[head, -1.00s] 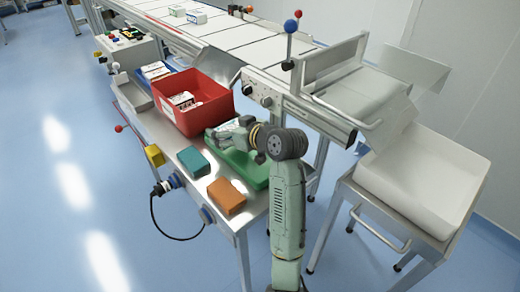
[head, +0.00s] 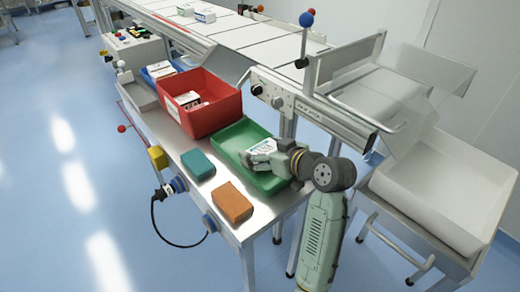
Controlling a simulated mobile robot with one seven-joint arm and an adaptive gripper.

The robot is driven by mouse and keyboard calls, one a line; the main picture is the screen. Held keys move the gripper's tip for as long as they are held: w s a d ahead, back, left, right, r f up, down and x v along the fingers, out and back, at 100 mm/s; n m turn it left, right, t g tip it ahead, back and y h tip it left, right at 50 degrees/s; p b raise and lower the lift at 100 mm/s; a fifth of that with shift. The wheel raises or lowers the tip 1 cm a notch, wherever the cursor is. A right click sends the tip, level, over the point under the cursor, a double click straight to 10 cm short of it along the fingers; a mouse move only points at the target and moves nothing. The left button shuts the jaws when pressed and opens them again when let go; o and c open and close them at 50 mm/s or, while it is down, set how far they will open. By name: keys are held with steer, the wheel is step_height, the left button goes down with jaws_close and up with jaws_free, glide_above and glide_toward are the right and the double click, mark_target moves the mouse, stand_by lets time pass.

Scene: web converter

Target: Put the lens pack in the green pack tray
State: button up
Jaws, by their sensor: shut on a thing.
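The green pack tray (head: 229,137) lies on the metal side table, to the right of the red bin. My gripper (head: 256,157) is over the tray, low within its outline. It is shut on the lens pack (head: 266,144), a small white box with a marking, partly hidden by the fingers. I cannot tell whether the pack touches the tray floor. My wrist and arm cover the tray's right end.
The red bin (head: 213,118) holds white packs (head: 188,99). A blue tray (head: 158,70) sits behind it. Teal (head: 197,164), orange (head: 233,202) and yellow (head: 157,157) blocks line the table's front. A conveyor (head: 250,35) runs behind. A white bin (head: 440,190) stands right.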

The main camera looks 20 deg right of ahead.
steer(key=shift+f, duration=0.15)
steer(key=o, duration=1)
steer(key=shift+c, duration=0.2)
steer(key=shift+s+r, duration=0.1)
steer(key=shift+r, duration=0.15)
steer(key=b+v, duration=0.1)
steer(key=v, duration=0.9)
steer(key=shift+s+d+r, duration=0.15)
steer(key=shift+s+d, duration=0.1)
steer(key=shift+s, duration=0.05)
steer(key=shift+s+d+r+b, duration=0.1)
steer(key=shift+s+r+b, duration=0.2)
steer(key=shift+s, duration=0.2)
